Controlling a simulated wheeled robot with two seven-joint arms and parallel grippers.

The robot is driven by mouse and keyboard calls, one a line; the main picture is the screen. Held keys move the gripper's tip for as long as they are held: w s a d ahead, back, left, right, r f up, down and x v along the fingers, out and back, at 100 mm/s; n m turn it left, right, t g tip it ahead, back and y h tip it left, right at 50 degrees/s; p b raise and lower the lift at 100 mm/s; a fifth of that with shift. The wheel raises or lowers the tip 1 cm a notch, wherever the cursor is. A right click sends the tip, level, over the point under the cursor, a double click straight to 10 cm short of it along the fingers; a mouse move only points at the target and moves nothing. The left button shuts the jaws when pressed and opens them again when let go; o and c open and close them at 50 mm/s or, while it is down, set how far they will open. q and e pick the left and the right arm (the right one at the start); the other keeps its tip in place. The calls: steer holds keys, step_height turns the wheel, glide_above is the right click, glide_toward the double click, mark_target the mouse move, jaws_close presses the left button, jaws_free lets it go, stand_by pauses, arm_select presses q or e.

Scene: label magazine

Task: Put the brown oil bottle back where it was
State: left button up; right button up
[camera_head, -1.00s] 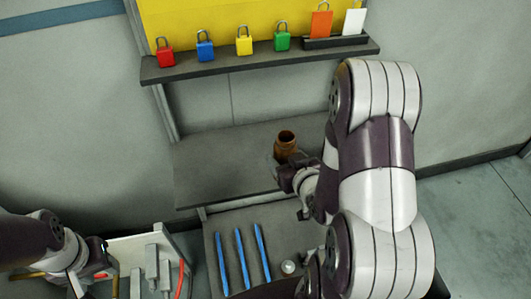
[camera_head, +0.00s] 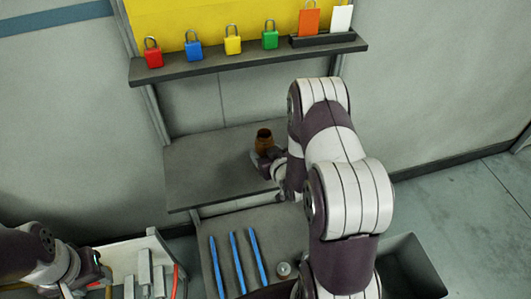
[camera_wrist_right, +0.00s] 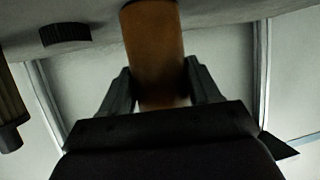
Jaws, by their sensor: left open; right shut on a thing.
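The brown oil bottle (camera_head: 264,136) is at the middle grey shelf (camera_head: 205,170) in the head view. My right gripper (camera_head: 268,160) is shut on it from the front. In the right wrist view the brown bottle (camera_wrist_right: 154,45) stands between the two dark fingers of the right gripper (camera_wrist_right: 160,85). I cannot tell whether the bottle's base touches the shelf. My left gripper (camera_head: 100,272) is open at the lower left, near the white box of tools.
Red, blue, yellow and green padlocks (camera_head: 232,40) stand on the upper shelf (camera_head: 250,60) with orange and white tags (camera_head: 309,22). Several blue sticks (camera_head: 237,263) and a small round item (camera_head: 284,269) lie on the lower surface. A white box (camera_head: 125,250) holds tools. The middle shelf's left part is clear.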

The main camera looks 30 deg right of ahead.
steer(key=shift+s+f, duration=0.1)
steer(key=shift+f, duration=0.05)
steer(key=o, duration=1.3)
steer(key=shift+r, duration=0.25)
steer(key=d+v, duration=0.1)
steer(key=v, duration=1)
steer(key=s+a+r+n+g+y, duration=0.1)
steer(key=s+a+r+g, duration=0.5)
steer(key=s+a+g, duration=0.3)
steer(key=a+g, duration=0.2)
steer(key=a, duration=0.1)
steer(key=shift+s+a+r+g+p, duration=0.15)
steer(key=shift+s+r+g+p, duration=0.2)
steer(key=shift+g+p, duration=0.05)
